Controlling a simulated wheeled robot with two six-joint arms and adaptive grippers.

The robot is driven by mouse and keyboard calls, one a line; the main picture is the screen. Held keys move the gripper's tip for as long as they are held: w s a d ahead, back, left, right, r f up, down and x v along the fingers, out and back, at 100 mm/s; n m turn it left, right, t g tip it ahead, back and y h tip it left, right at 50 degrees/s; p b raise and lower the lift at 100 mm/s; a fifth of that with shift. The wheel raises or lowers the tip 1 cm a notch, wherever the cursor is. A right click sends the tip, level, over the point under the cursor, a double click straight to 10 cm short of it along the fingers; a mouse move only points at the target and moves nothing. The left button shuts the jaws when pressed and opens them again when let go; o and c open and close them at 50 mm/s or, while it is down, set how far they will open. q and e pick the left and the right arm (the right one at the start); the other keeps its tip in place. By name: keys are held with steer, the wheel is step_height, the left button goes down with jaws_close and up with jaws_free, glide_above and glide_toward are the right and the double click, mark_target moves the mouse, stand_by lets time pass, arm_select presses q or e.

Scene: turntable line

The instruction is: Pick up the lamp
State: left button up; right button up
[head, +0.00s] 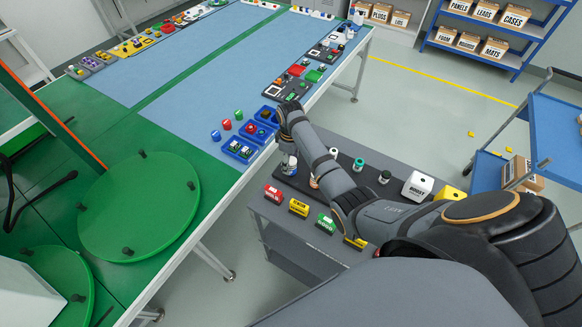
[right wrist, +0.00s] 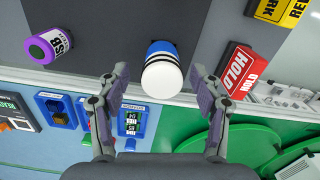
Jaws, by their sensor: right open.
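A short cylinder with a rounded white top and blue bands, which looks like the lamp (right wrist: 161,68), stands on the dark top of the grey cart. My right gripper (right wrist: 160,80) is open, with one finger on each side of it. A gap shows between each finger and the cylinder, so it is not gripped. In the head view my right gripper (head: 287,138) is over the cart's far left end, and the cylinder (head: 288,167) shows partly just below it. My left gripper is not in view.
A purple USB cylinder (right wrist: 48,47) and a red HOLD block (right wrist: 237,70) stand near the gripper. Several small bottles and a white box (head: 418,187) are farther along the cart. The green and blue table (head: 222,185) with blue trays (head: 239,150) lies to the left.

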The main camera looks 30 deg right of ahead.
steer(key=shift+s+a+f, duration=0.1)
steer(key=shift+s+f, duration=0.15)
steer(key=shift+f, duration=0.8)
steer(key=shift+w+f, duration=0.1)
steer(key=shift+f, duration=0.3)
steer(key=c, duration=1.3)
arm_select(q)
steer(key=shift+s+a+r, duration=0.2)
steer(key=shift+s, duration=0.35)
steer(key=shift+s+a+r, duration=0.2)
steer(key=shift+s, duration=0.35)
arm_select(e)
steer(key=shift+c, duration=0.2)
